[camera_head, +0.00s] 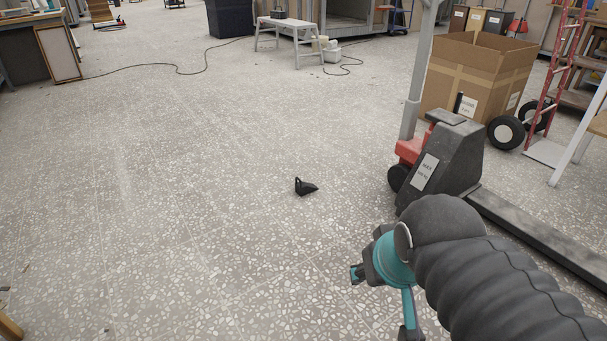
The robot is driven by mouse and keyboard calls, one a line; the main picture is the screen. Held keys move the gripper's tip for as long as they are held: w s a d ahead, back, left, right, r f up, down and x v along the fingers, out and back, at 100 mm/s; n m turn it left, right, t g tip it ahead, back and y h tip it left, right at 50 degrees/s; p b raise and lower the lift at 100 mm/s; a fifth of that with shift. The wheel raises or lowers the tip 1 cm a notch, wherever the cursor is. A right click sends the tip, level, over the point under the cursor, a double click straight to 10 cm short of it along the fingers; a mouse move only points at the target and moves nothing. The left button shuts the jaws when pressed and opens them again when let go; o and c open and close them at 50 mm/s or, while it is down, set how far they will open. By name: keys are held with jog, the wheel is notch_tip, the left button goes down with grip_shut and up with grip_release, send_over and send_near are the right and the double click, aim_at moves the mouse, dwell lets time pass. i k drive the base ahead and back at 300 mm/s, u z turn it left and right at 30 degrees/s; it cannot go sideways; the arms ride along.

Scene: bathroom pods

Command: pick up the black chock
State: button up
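The black chock (305,187) is a small dark wedge with a raised loop at its left end. It lies on the speckled floor near the middle of the picture, with clear floor around it. My gripper (357,274) shows at the lower right, below and to the right of the chock and apart from it. Only a small dark part of the gripper shows past the teal wrist, so I cannot tell whether its fingers are open or shut.
A pallet jack (440,165) with a red and grey body stands right of the chock. A large cardboard box (470,85) and a red hand truck (552,90) are behind it. A step stool (290,28) and cables lie farther back. The floor at left is open.

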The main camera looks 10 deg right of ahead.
aim_at(302, 188)
jog(key=u, duration=0.3)
jog(key=i, duration=2.2)
jog(key=u, duration=0.45)
